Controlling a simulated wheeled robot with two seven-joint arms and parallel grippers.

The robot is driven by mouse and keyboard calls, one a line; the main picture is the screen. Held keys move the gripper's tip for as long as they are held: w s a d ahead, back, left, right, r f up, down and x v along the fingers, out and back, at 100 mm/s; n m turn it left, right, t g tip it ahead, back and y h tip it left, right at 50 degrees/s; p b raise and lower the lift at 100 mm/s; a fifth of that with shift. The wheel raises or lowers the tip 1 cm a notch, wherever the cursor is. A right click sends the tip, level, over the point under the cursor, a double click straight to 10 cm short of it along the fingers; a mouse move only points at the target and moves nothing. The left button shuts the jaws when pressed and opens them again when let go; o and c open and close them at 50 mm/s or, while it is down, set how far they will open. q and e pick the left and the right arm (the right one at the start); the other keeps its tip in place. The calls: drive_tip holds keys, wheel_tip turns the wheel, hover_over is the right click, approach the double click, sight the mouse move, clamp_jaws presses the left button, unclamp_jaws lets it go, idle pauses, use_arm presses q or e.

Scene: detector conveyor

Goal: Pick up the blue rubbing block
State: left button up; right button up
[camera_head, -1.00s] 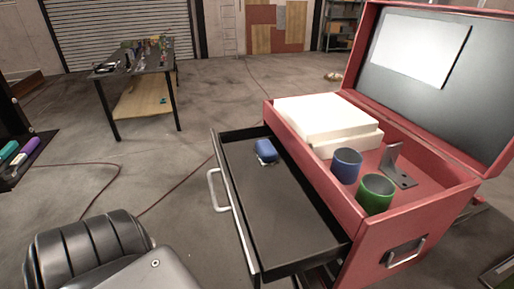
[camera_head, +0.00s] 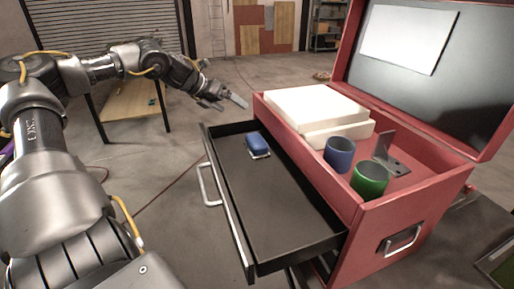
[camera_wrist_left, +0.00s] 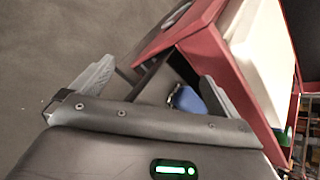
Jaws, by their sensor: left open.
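The blue rubbing block (camera_head: 257,143) has a pale underside and lies in the far end of the open drawer (camera_head: 265,205) of the red toolbox. My left gripper (camera_head: 225,103) is open and empty, in the air beyond the far left end of the drawer and apart from the block. In the left wrist view, the block (camera_wrist_left: 186,99) shows between the open fingers (camera_wrist_left: 155,85), nearer the right one, partly hidden by the gripper body. My right gripper is in no view.
The red toolbox (camera_head: 400,212) stands at the right with its lid up. It holds white blocks (camera_head: 315,104), a blue cup (camera_head: 339,154), a green cup (camera_head: 369,178) and a grey bracket (camera_head: 390,155). The rest of the drawer is empty. A table (camera_head: 130,103) stands behind my arm.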

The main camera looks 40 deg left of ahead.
use_arm(q)
drive_tip(key=s+d+r+m+g, duration=0.4)
drive_tip(key=s+d+m, duration=0.2)
drive_tip(key=d+m, duration=0.3)
drive_tip(key=n+p, duration=0.1)
drive_tip(key=n, duration=0.1)
hover_over(256, 139)
drive_tip(key=s+a, duration=0.2)
drive_tip(key=s, duration=0.1)
drive_tip(key=f, duration=0.5)
drive_tip(key=shift+w+f, duration=0.2)
drive_tip(key=shift+w, duration=0.05)
drive_tip(key=shift+d+f+p, duration=0.3)
drive_tip(key=shift+f+p, duration=0.05)
drive_tip(key=shift+p, duration=0.2)
drive_tip(key=p+x, duration=0.1)
drive_tip(key=x, duration=0.2)
drive_tip(key=shift+w+f, duration=0.1)
drive_tip(key=shift+w, duration=0.05)
drive_tip(key=shift+w+d+f, duration=0.2)
drive_tip(key=shift+f, duration=0.25)
drive_tip(key=c, duration=1)
